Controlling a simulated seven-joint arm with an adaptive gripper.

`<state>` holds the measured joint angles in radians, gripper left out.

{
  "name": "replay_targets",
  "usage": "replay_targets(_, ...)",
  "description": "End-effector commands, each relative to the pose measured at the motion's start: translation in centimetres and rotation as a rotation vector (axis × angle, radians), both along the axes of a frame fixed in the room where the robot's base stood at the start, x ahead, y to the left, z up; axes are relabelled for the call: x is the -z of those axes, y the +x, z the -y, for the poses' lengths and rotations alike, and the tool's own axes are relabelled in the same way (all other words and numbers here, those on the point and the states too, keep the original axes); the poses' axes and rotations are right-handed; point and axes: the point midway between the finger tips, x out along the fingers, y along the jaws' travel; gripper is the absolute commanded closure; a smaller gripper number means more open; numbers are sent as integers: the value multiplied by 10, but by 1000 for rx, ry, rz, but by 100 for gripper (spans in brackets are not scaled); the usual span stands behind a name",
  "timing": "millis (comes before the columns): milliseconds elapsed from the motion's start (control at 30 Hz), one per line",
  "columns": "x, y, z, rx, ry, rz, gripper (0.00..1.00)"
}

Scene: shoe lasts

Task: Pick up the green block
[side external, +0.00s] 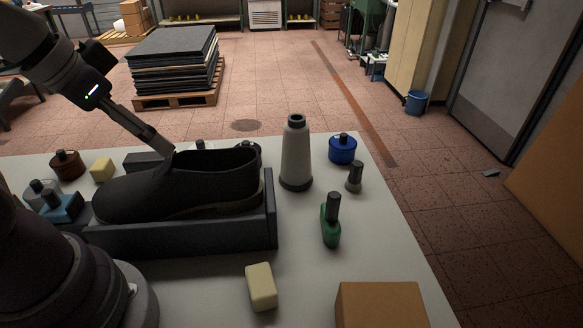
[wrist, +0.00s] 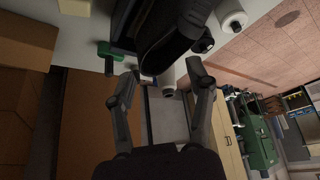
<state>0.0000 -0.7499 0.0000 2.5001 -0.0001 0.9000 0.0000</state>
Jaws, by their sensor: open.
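I see no plain green block. A green piece with a dark cap, apparently this bottle, shows at upper left in the wrist view (wrist: 104,48). My gripper (side external: 166,149) is over the black shoe (side external: 150,191), left of the green bottle and well apart from it. In the wrist view my gripper's two fingers (wrist: 164,72) are spread with nothing held between them. I cannot tell whether a fingertip touches the shoe.
The shoe sits in a dark tray (side external: 190,238). A tall grey cone (side external: 297,155), a blue pot (side external: 343,150) and a small grey bottle (side external: 354,177) stand behind the green bottle. A cream block (side external: 261,287) and a brown box (side external: 382,305) lie in front.

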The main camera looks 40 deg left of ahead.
Motion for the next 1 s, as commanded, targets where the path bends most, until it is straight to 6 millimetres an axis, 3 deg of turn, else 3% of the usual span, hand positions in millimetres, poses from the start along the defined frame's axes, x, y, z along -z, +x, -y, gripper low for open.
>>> replay_targets(167, -3, 8, 4, 23, 3, -9, 46)
replay_targets(267, -7, 37, 20, 100, 14, -31, 46)
replay_targets(400, 2, 91, 64, 246, 25, -61, 46)
replay_targets(533, 25, 125, 108, 357, 26, -83, 46)
replay_targets(700, 49, 142, 142, 428, 22, -97, 46)
replay_targets(1000, 95, 159, 152, 436, 21, -99, 46)
